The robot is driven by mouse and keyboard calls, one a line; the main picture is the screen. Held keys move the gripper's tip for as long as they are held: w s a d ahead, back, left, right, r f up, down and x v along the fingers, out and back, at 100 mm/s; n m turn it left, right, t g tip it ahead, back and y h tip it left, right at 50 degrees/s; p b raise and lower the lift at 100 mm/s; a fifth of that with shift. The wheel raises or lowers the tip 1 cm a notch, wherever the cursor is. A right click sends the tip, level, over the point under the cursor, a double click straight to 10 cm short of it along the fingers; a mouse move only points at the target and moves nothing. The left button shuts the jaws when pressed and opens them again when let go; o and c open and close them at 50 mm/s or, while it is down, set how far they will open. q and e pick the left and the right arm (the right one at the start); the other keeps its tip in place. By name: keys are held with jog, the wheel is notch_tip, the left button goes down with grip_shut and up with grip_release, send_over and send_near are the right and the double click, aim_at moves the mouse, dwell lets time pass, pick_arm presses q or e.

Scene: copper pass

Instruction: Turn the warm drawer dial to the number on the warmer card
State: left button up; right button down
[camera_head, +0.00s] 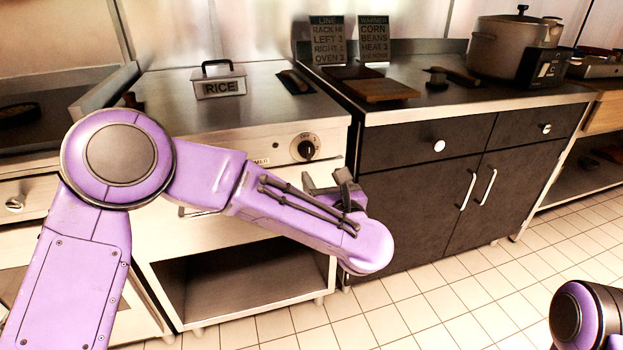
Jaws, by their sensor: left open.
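The warm drawer dial (306,147) is a round pale plate with a dark knob, on the front panel of the steel warmer unit (215,160). The dial's numbers are too small to read. The warmer card (374,40) stands at the back of the dark counter and reads WARMER, CORN, BEANS, HEAT 3, with a blurred last line. My left gripper (328,186) is just below and right of the dial, apart from it in the picture. It is open and seems empty; my wrist partly hides it. My right gripper is out of view; only part of that arm shows at the lower right.
A LINE card (328,42) stands left of the warmer card. A lidded RICE pan (218,82) is set in the warmer top. A brown board (380,90) and a large cooker (513,50) are on the dark cabinet's counter (470,100). The tiled floor (430,300) in front is clear.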

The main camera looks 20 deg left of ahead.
aim_at(309, 153)
pick_arm(q)
jog(key=shift+n, duration=0.4)
jog(key=x, duration=1)
jog(key=shift+w+a+r, duration=0.2)
jog(key=shift+r, duration=0.2)
jog(key=shift+p, duration=0.3)
jog(key=c, duration=1)
